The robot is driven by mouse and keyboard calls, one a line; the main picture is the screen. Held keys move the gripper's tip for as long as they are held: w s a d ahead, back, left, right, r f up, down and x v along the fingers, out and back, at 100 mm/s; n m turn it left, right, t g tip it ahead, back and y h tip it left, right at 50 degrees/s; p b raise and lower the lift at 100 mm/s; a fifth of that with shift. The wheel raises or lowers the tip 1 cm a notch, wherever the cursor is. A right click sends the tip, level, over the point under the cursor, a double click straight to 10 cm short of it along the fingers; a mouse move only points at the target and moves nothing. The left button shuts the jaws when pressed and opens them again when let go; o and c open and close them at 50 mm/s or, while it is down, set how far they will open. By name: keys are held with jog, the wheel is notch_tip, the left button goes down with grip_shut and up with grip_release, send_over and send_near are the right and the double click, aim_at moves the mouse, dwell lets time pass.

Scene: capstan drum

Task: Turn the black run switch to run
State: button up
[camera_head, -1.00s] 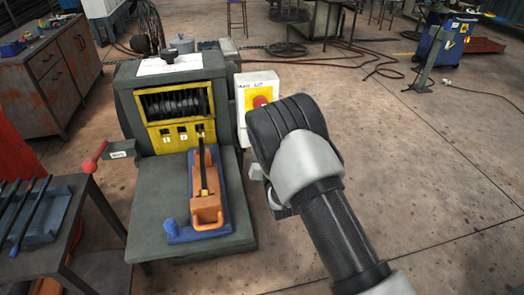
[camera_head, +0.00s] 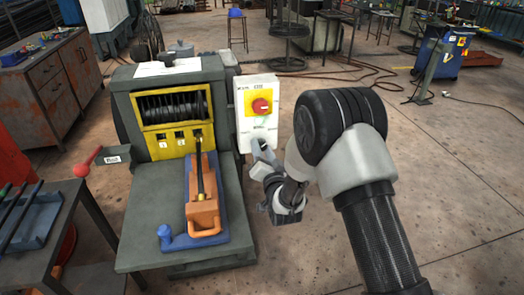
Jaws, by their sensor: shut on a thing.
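A white switch box (camera_head: 244,112) stands on the right side of the machine, with a red knob (camera_head: 261,106) on a yellow plate in its upper part. My gripper (camera_head: 261,147) is at the lower part of the box's front, its fingers against that area. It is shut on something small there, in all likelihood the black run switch. The switch itself is hidden behind my fingers, so I cannot tell which way it points. Printing above the fingers is too small to read.
The machine's bench (camera_head: 148,226) carries a blue base with an orange block (camera_head: 203,213) to the left of my gripper. A side table (camera_head: 88,212) holds rods.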

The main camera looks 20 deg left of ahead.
jog(key=o, duration=1.1)
jog(key=shift+c, duration=0.2)
jog(key=v, duration=1.7)
jog(key=shift+s, duration=0.25)
